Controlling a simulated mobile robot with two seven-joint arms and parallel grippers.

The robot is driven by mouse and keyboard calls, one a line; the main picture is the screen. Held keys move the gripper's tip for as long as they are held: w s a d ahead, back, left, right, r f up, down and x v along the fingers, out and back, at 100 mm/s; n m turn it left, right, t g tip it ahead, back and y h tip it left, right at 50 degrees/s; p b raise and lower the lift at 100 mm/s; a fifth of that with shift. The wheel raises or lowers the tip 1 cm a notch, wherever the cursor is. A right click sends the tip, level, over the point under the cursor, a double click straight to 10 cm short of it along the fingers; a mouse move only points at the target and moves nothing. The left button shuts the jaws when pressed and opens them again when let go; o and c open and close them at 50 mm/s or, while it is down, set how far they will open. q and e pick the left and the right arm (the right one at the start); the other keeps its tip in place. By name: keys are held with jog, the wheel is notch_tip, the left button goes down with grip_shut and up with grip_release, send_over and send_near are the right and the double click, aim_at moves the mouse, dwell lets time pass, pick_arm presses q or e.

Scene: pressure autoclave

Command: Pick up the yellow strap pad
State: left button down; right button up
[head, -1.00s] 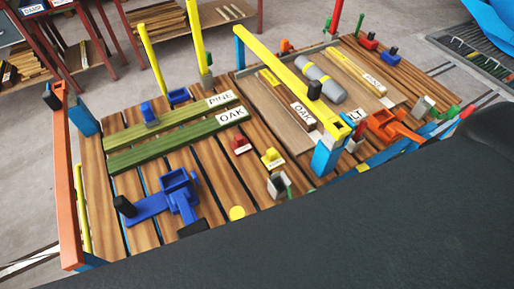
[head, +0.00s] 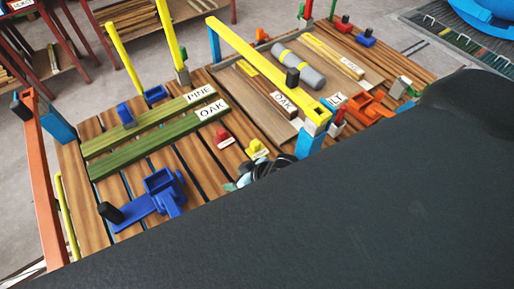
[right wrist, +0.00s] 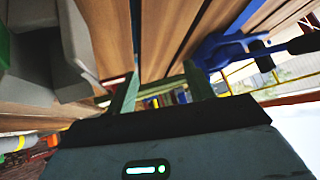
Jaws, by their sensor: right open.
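The yellow strap pad (head: 257,148), a small yellow piece with a pale label, sits on the slatted wooden deck, right of a similar red piece (head: 222,138). My right gripper (head: 240,182) is low over the deck, just in front of the yellow pad and apart from it as far as I can see. In the right wrist view its two greenish fingers (right wrist: 160,90) stand apart with nothing clearly between them. I cannot pick out the yellow pad there. My left gripper is not in view.
A blue bracket (head: 163,192) lies left of the right gripper. Green boards (head: 150,140) lie behind it. A yellow bar (head: 262,62) crosses above the deck, and a blue post (head: 308,142) stands at right. My dark arm hides the front of the deck.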

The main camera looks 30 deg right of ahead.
jog(key=w+d+r+h, duration=0.1)
jog(key=w+d, duration=0.2)
jog(key=w, duration=0.1)
jog(key=m+g+h, duration=0.2)
jog(key=m+h, duration=0.1)
jog(key=h, duration=0.1)
send_near(256, 144)
jog(key=x, duration=0.3)
jog(key=shift+b+x, duration=1.05)
jog(key=shift+x, duration=2.8)
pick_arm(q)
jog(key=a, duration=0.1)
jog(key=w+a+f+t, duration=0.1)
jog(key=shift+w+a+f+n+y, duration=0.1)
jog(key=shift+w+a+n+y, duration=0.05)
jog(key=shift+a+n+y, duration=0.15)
pick_arm(e)
jog(key=shift+s+d, duration=0.1)
jog(key=shift+c, duration=0.7)
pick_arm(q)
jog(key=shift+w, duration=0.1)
pick_arm(e)
jog(key=c, duration=0.9)
